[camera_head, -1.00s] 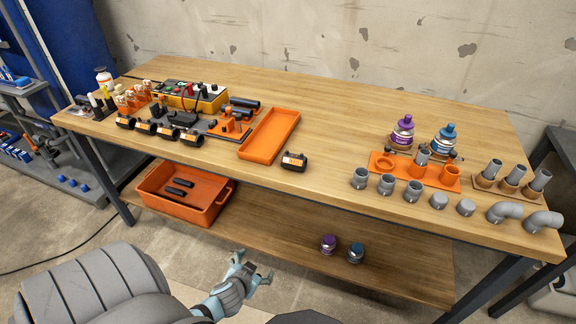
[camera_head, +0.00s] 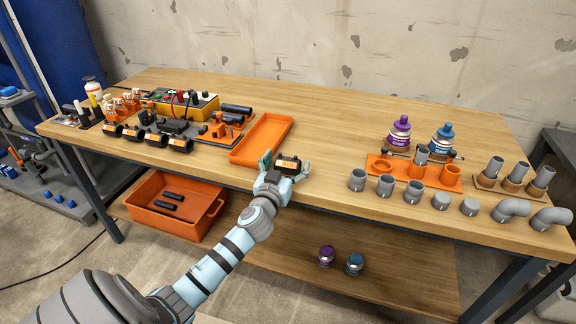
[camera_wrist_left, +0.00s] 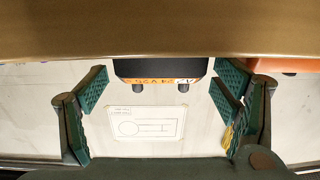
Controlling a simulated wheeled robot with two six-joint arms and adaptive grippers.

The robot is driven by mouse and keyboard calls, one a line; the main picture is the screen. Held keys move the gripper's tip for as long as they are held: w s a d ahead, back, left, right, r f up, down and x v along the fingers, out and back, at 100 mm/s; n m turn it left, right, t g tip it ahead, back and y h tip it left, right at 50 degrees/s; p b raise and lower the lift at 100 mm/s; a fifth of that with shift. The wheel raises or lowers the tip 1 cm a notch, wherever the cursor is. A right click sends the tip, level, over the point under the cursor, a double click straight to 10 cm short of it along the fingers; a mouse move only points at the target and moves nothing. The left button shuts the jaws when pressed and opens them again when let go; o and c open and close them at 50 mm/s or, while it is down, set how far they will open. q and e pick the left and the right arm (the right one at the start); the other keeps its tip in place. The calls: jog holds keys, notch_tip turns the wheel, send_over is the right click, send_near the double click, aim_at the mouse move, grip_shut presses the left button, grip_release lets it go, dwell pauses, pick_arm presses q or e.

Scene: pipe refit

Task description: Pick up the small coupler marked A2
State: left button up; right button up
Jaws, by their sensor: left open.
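A small black coupler (camera_head: 288,162) with an orange label stands near the table's front edge, right of the orange tray. In the left wrist view the coupler (camera_wrist_left: 160,68) shows at the top middle, and its label appears to include "A2". My left gripper (camera_head: 284,168) is open, with one finger on each side of the coupler. My right gripper is not in view.
The orange tray (camera_head: 262,138) is empty, close behind and left of the coupler. A row of black couplers (camera_head: 157,138) lies further left. Grey pipe fittings (camera_head: 384,186) stand to the right. An orange bin (camera_head: 172,209) sits on the lower shelf (camera_head: 400,277).

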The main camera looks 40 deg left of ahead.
pick_arm(q)
jog(key=shift+w+a+f, duration=0.1)
jog(key=shift+w, duration=0.2)
jog(key=shift+s, duration=0.1)
jog(key=c, duration=1.3)
